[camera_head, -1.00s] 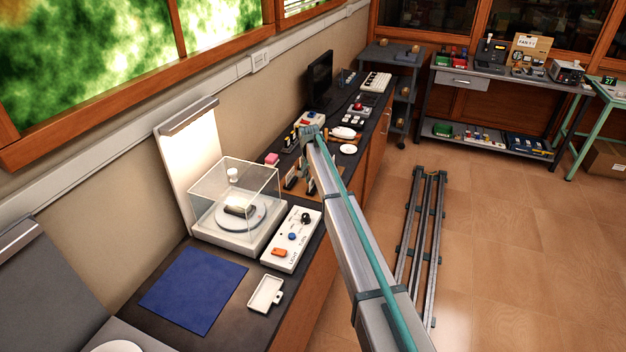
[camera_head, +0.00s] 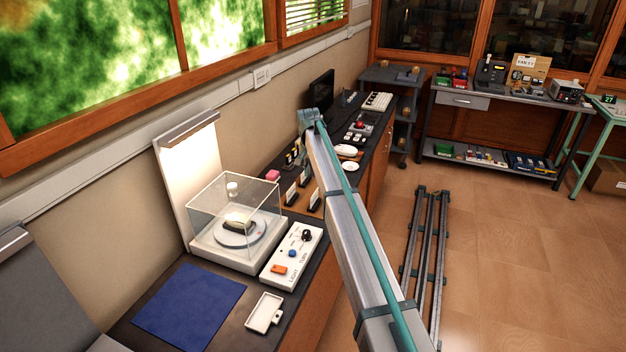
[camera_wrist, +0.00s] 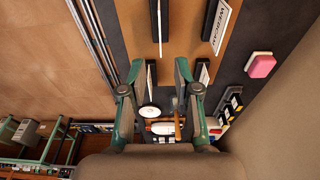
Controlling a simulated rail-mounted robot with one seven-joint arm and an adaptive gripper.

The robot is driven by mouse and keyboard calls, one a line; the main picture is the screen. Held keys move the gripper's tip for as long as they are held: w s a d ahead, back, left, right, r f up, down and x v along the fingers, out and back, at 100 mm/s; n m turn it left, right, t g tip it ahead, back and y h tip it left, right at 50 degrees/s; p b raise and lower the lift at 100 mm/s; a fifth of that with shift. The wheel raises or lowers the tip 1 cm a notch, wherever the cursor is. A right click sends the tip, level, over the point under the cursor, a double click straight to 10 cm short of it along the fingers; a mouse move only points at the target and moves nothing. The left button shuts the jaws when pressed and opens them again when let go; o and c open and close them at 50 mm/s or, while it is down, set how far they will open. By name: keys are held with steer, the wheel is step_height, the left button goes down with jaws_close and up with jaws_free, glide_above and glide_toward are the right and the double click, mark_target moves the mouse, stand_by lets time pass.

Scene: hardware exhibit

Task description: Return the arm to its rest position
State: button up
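My gripper (camera_wrist: 159,68) shows in the wrist view with its two green-grey fingers spread apart and nothing between them. It is above the bench and points down at a tan board (camera_wrist: 172,12) with dark stands and labels. In the head view my arm reaches from the lower right up over the bench.
A glass case (camera_head: 236,215) with a turntable stands on the bench beside a white control box (camera_head: 292,254). A blue mat (camera_head: 188,305) and small white tray (camera_head: 264,312) lie in front. Metal rails (camera_head: 425,260) lie on the floor. A pink block (camera_wrist: 261,65) sits near the wall.

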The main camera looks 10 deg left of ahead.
stand_by(0.3)
steer(key=s+d+f+n, duration=0.1)
steer(key=s+d+f, duration=1.8)
steer(key=s, duration=0.3)
steer(key=s+d+f+n+g, duration=0.1)
steer(key=s+d+f, duration=0.2)
steer(key=s+d, duration=0.3)
steer(key=s+d+f, duration=0.3)
steer(key=s+f, duration=0.1)
steer(key=s, duration=0.5)
steer(key=s+d+f+g, duration=0.1)
steer(key=s+d, duration=0.1)
steer(key=s, duration=0.4)
steer(key=s+d+f, duration=0.2)
steer(key=s, duration=0.4)
steer(key=s+f+g, duration=0.3)
steer(key=s+f, duration=0.5)
steer(key=s, duration=0.6)
steer(key=s+f+g, duration=0.3)
steer(key=s+f, duration=0.6)
steer(key=s, duration=0.5)
steer(key=shift+a+f+n+g, duration=0.2)
steer(key=shift+n+g, duration=0.1)
steer(key=shift+n, duration=0.1)
